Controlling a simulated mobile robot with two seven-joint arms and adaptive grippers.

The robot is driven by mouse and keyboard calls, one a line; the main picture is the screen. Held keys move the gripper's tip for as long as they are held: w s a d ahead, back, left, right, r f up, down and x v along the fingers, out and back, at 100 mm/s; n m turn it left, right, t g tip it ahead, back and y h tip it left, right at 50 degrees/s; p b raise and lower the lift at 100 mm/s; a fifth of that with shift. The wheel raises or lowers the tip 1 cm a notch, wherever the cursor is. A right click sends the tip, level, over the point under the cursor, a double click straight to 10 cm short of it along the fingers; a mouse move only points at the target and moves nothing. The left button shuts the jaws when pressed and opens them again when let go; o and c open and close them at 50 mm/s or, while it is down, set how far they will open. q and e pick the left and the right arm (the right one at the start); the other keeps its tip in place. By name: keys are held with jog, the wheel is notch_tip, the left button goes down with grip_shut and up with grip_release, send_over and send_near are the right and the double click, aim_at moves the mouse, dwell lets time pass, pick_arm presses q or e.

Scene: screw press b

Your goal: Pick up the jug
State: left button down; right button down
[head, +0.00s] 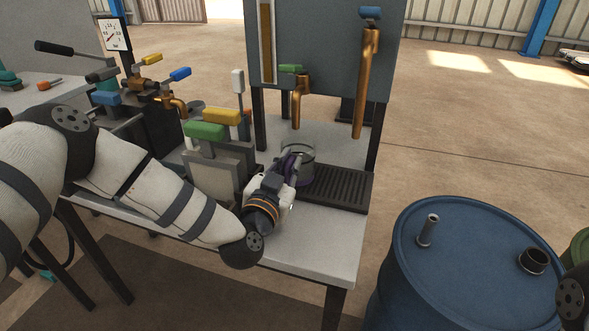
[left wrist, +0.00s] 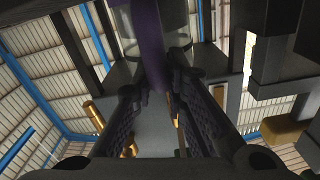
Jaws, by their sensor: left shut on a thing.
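The jug (head: 304,158) is a small see-through vessel with a dark rim and a purple handle. It stands upright at the left end of the black drip grate, below the short copper tap; I cannot tell whether it touches the grate. My left gripper (head: 286,172) reaches it from the front left and is shut on its handle. In the left wrist view the purple handle (left wrist: 149,42) runs between the two dark fingers (left wrist: 158,92), and the glass shows behind it. My right gripper is not in view.
The short copper tap (head: 299,100) with a green lever hangs above the jug, and a tall copper pipe (head: 366,85) is to its right. The black grate (head: 345,188) is clear to the right. A blue drum (head: 465,260) is at right.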

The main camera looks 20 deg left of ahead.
pick_arm(q)
jog(key=shift+r, duration=0.1)
